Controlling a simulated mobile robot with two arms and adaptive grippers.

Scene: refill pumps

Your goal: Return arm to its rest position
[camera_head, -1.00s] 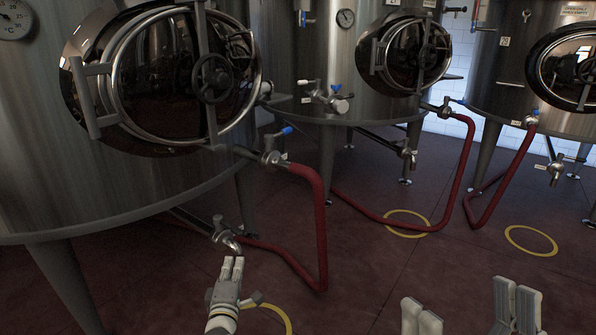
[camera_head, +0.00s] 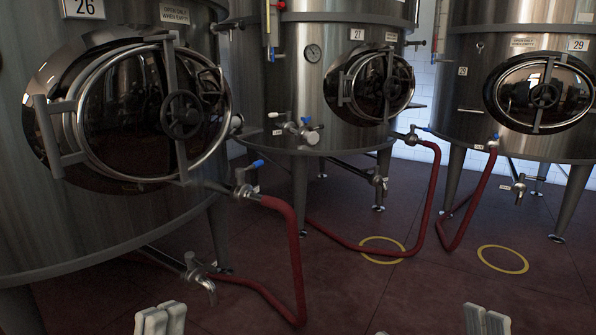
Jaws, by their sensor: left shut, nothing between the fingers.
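My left gripper (camera_head: 160,318) shows at the bottom edge, left of centre. Its two pale fingertips are close together, with nothing between them. Its arm is below the picture. My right gripper (camera_head: 436,328) is at the bottom edge, right of centre. Only its fingertips show, wide apart, with nothing visible between them. Both grippers appear clear of the tanks and hoses.
A steel tank marked 26 (camera_head: 60,215) fills the left, with a low outlet tap (camera_head: 200,277) above my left gripper. Tank 27 (camera_head: 330,112) and tank 29 (camera_head: 475,110) stand behind. A red hose (camera_head: 297,262) loops to the floor. Yellow rings (camera_head: 503,259) mark open floor.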

